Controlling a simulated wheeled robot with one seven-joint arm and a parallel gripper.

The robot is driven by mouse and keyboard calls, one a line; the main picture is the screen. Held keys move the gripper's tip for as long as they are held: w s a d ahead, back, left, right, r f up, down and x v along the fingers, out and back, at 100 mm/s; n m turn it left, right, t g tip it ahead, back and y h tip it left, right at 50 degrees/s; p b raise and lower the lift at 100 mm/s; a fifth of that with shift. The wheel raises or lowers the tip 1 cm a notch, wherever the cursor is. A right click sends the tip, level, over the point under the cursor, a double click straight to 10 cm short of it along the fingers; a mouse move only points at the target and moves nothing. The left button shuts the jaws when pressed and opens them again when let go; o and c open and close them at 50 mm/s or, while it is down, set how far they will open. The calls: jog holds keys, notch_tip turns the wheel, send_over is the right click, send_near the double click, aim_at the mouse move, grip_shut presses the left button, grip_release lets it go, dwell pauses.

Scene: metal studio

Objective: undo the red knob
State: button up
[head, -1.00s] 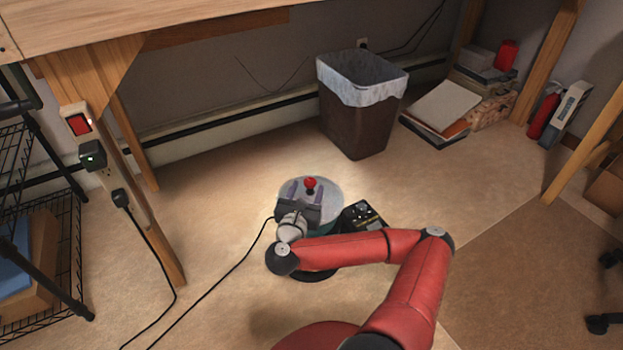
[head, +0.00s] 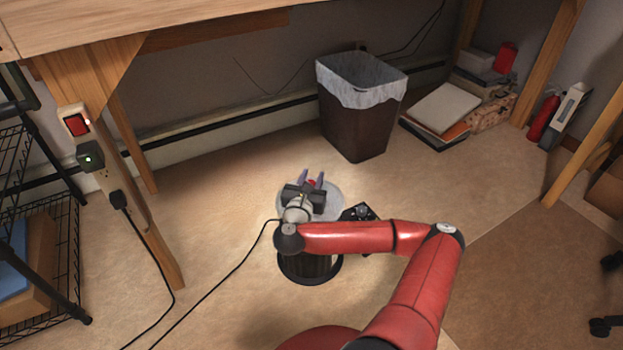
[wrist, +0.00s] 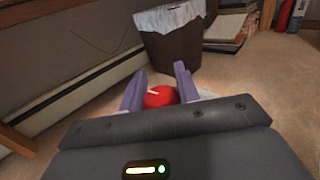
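The red knob (head: 312,183) sits at the top of a round, pale-topped device (head: 328,200) on the floor. In the head view my gripper (head: 312,176) is over the device and hides most of the knob. In the wrist view the knob (wrist: 160,97) shows between my two purple fingers (wrist: 160,80), with a pale mark on its top. The fingers are apart, one on each side of it. I cannot tell whether either finger touches it. The palm hides the knob's lower part and most of the device top.
A black control box (head: 358,213) adjoins the device on the right. A brown lined bin (head: 355,120) stands behind. A black cord runs across the floor at left, near the table leg and a wire shelf (head: 45,260). Open floor lies to the right.

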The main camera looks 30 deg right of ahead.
jog(key=c, duration=0.3)
